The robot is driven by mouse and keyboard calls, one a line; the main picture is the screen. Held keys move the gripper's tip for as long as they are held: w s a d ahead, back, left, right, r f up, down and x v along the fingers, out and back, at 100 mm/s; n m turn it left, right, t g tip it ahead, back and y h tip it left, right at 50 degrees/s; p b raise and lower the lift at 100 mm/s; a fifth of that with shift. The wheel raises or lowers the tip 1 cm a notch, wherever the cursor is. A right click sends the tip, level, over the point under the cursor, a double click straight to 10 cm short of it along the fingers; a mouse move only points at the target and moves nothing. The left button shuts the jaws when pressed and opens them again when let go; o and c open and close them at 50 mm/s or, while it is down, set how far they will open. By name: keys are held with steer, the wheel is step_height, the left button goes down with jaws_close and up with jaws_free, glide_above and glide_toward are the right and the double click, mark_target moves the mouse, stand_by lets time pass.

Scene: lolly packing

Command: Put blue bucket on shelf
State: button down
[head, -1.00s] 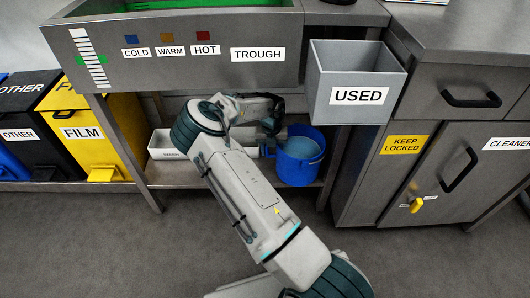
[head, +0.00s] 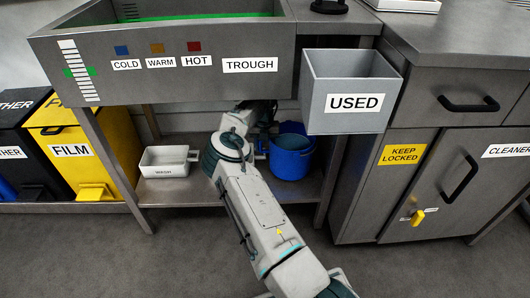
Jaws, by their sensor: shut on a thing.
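The blue bucket (head: 291,157) is on or just over the metal shelf (head: 170,190) under the trough, right of my arm. It looks upright. I cannot tell whether its base touches the shelf. My gripper (head: 264,148) is at the bucket's left side, shut on it, though my arm and the shade under the trough largely hide the fingers.
A white labelled tray (head: 165,161) stands on the shelf left of my arm. The trough (head: 185,75) overhangs the shelf. A grey USED bin (head: 350,95) hangs at the right, beside the locked cabinet (head: 405,190). Yellow FILM bin (head: 68,150) stands left.

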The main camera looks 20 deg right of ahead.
steer(key=shift+w+d+r+b, duration=0.1)
steer(key=shift+w+d+b, duration=0.2)
steer(key=shift+w, duration=0.45)
steer(key=shift+w+d+r+b, duration=0.1)
steer(key=shift+w+d+b, duration=0.2)
steer(key=shift+w, duration=0.45)
steer(key=shift+w+d+r+b, duration=0.15)
steer(key=shift+w+b, duration=0.2)
steer(key=shift+w, duration=0.4)
steer(key=shift+w+f, duration=0.1)
step_height(320, 180, down, 4)
steer(key=b, duration=0.3)
steer(key=shift+r, duration=0.2)
steer(key=c, duration=0.7)
jaws_free()
steer(key=shift+f, duration=0.15)
step_height(320, 180, up, 8)
steer(key=p, duration=0.5)
steer(key=shift+a+f+p, duration=0.15)
steer(key=shift+f+p, duration=0.05)
steer(key=shift+p, duration=0.2)
